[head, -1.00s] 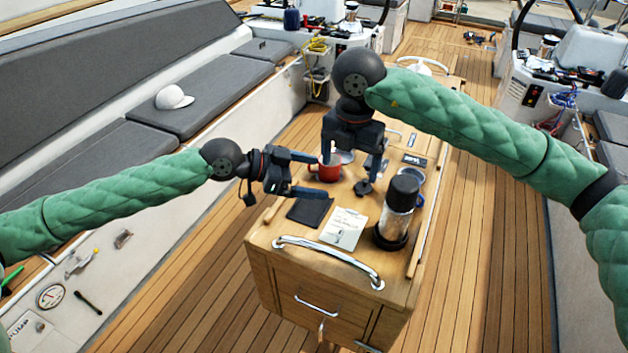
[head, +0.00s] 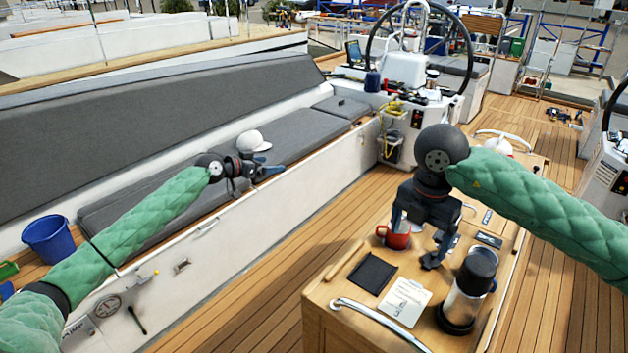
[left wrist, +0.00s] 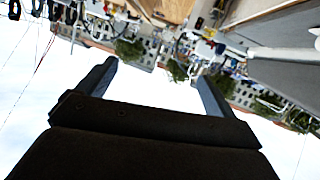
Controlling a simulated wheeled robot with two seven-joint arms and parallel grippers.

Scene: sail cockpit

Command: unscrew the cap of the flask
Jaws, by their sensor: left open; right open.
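The flask (head: 461,303) stands upright on the wooden cockpit table (head: 325,312), near its front right corner. It has a clear or steel body with a dark base, and its black cap (head: 480,263) is on top. My right gripper (head: 416,245) is open above the table, left of and behind the flask, with its fingers pointing down around or close to the red mug (head: 396,236). My left gripper (head: 270,172) is open and empty, far left of the table near the bench. Its two open fingers also show in the left wrist view (left wrist: 155,82), with nothing between them.
A black cloth or pad (head: 373,273) and a white note sheet (head: 405,301) lie on the table left of the flask. A metal rail (head: 378,318) runs along the table's front edge. A white cap hat (head: 252,141) lies on the grey bench, and a blue bucket (head: 47,240) stands at far left.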

